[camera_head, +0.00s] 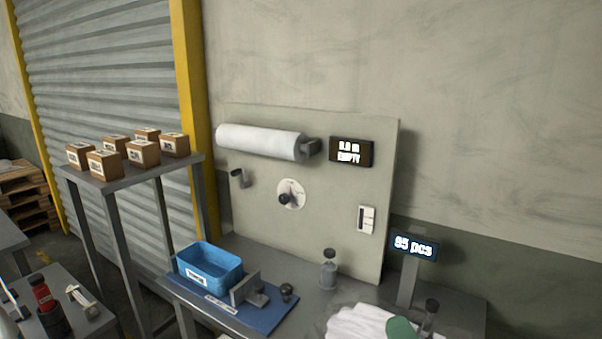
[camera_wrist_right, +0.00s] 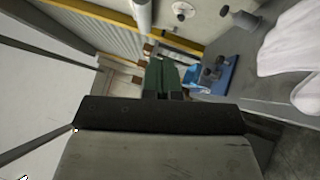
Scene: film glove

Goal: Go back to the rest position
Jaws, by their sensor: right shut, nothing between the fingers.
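My right gripper (camera_wrist_right: 162,78) shows in the right wrist view as two green fingers, closed together with nothing between them. My left gripper is not in view.
A blue bin (camera_head: 208,266) stands on a blue mat (camera_head: 270,318) on the grey bench. A sign post (camera_head: 408,280) reading "95 pcs" stands at the right. A shelf (camera_head: 120,180) with several brown boxes is at left.

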